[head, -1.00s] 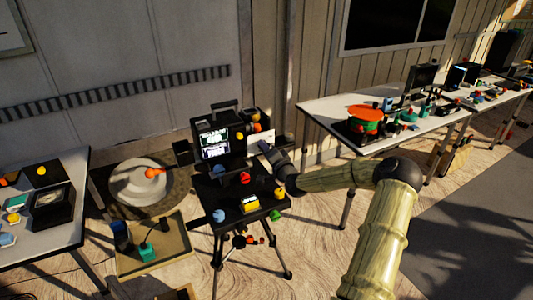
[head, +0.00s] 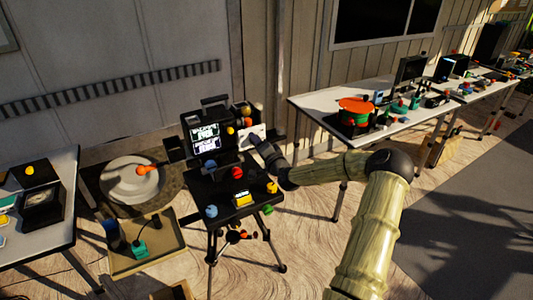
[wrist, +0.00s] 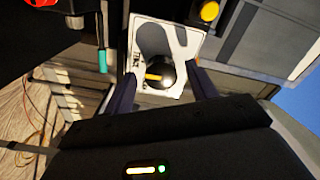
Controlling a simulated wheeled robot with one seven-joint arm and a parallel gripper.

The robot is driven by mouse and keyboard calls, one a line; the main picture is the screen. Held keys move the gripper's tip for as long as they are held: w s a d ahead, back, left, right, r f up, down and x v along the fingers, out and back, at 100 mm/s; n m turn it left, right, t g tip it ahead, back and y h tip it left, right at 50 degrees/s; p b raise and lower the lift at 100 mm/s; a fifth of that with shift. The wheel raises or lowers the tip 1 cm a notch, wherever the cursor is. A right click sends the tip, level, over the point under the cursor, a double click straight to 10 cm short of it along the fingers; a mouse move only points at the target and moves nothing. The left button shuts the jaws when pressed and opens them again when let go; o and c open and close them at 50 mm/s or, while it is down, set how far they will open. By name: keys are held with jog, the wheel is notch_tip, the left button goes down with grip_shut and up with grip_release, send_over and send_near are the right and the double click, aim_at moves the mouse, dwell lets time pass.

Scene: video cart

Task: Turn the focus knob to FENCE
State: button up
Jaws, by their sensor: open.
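The focus knob (wrist: 165,76) is a round black knob with a yellow pointer bar, on a white panel (wrist: 182,32) in the wrist view. Small dark lettering runs along the panel's left side, too small and cut off to read surely. The pointer lies nearly level in the picture, its end toward that lettering. My gripper (wrist: 162,73) is open, its two dark fingers on either side of the knob. I cannot tell whether they touch it. In the head view, the white panel (head: 257,130) is on the cart's right side, and my gripper (head: 257,143) is at it, hiding the knob.
The black video cart (head: 222,183) carries a lit screen (head: 205,136), a red knob (head: 237,173) and a blue knob (head: 211,211). A yellow button (wrist: 210,11) sits above the panel. A long white table (head: 315,107) stands to the right.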

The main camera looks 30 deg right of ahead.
jog(key=s+b, duration=0.3)
jog(key=s, duration=1.4)
jog(key=shift+s+d, duration=0.15)
jog(key=shift+d, duration=0.15)
jog(key=s+a+f+n+g+y+p, duration=0.1)
jog(key=s+a+f+n+g, duration=0.1)
jog(key=a+f+n+g, duration=0.4)
jog(key=s+a+f+n+g+y, duration=0.1)
jog(key=a+f+n+g, duration=0.15)
jog(key=a, duration=0.45)
jog(key=s+a+r+n+g+h+p, duration=0.1)
jog(key=s+a+r+n+g, duration=0.1)
jog(key=s, duration=0.6)
jog(key=s+a+r+n+g+h+p, duration=0.1)
jog(key=s+a+r+n+g, duration=0.1)
jog(key=s+a+r+g, duration=0.3)
jog(key=s+a+r, duration=0.1)
jog(key=s+r, duration=0.1)
jog(key=s, duration=0.1)
jog(key=shift+a+h, duration=0.15)
jog(key=shift+h, duration=0.15)
dwell(0.5)
